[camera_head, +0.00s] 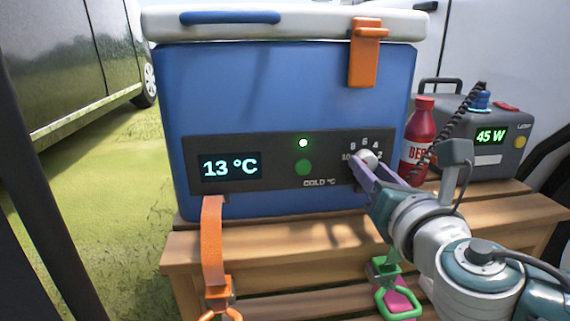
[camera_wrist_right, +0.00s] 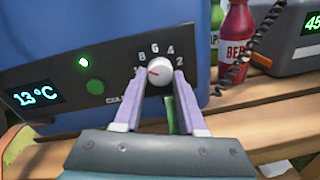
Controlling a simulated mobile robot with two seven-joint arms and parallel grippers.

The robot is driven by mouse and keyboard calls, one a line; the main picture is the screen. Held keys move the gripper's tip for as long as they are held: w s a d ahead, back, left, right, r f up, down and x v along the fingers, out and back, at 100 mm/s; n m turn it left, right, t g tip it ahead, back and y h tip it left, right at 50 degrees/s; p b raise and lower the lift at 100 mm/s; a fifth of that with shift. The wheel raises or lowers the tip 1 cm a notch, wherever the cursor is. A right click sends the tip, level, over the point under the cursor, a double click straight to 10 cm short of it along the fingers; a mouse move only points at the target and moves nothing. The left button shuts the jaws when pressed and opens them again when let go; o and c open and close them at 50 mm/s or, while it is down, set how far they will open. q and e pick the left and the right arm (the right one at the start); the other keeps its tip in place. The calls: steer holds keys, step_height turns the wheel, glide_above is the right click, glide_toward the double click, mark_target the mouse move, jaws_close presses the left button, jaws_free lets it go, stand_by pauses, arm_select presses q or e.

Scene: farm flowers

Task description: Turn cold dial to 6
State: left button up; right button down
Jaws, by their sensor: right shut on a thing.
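The cold dial (camera_head: 367,158) is a round white knob on the dark panel of a blue cooler (camera_head: 290,85). An arc of numbers surrounds it. In the wrist view the dial (camera_wrist_right: 160,71) shows a red mark pointing left, well away from the 6 at its top. The cooler's display (camera_head: 230,167) reads 13 °C. My right gripper (camera_head: 366,165) has its two purple fingers on either side of the knob and is shut on it; the fingers (camera_wrist_right: 159,90) hide some of the lower numbers. My left gripper is not in view.
The cooler stands on a slatted wooden bench (camera_head: 270,245). A red bottle (camera_head: 417,140) and a grey power box (camera_head: 487,150) reading 45 W, with a coiled black cord, stand close on the right. Orange (camera_head: 212,240) and green straps hang in front.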

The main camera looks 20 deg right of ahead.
steer(key=m, duration=0.5)
steer(key=shift+b, duration=0.3)
steer(key=shift+r+m+y+b, duration=0.1)
steer(key=shift+m+y+b, duration=0.25)
steer(key=shift+m, duration=1.95)
steer(key=shift+c, duration=2.4)
jaws_free()
steer(key=p+v, duration=0.2)
steer(key=v, duration=0.8)
